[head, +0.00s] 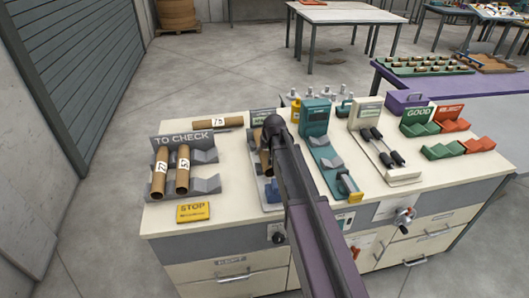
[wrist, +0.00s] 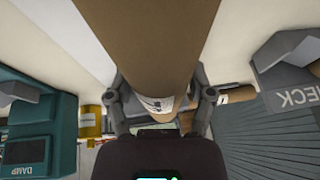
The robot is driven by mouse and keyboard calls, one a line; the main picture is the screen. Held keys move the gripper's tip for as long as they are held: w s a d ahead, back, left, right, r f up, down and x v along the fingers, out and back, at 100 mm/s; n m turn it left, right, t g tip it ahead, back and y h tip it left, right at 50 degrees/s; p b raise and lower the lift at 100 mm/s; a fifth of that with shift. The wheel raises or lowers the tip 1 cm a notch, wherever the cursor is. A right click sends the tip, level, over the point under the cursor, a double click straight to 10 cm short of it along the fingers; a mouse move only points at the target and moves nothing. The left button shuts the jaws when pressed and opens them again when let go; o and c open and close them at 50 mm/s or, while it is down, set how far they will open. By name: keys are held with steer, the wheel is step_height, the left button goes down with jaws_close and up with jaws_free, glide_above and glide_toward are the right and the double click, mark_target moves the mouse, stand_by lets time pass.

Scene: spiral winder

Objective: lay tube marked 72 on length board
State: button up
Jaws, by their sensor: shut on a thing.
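In the head view my gripper (head: 270,130) is over the grey board left of the teal device, partly hidden by my own arm. It is shut on a brown cardboard tube (head: 264,160). In the wrist view the tube (wrist: 150,45) runs between the two fingers of my gripper (wrist: 160,103); its white label is too small to read. The grey board (head: 270,206), probably the length board, lies under the tube. I cannot tell whether they touch. Two labelled tubes lie in the TO CHECK rack (head: 207,185); the left tube (head: 160,178) seems to read 77 or 72.
Another labelled tube (head: 228,122) lies on the bench behind the rack. A yellow STOP sign (head: 193,212) lies in front of it. The teal device (head: 315,118) and a cream device (head: 367,115) stand right, with green GOOD (head: 420,122) and red trays (head: 452,118) beyond.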

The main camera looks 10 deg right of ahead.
steer(key=shift+f+b, duration=0.9)
steer(key=shift+f, duration=0.3)
steer(key=o, duration=1.2)
steer(key=shift+o, duration=0.2)
steer(key=shift+r, duration=0.2)
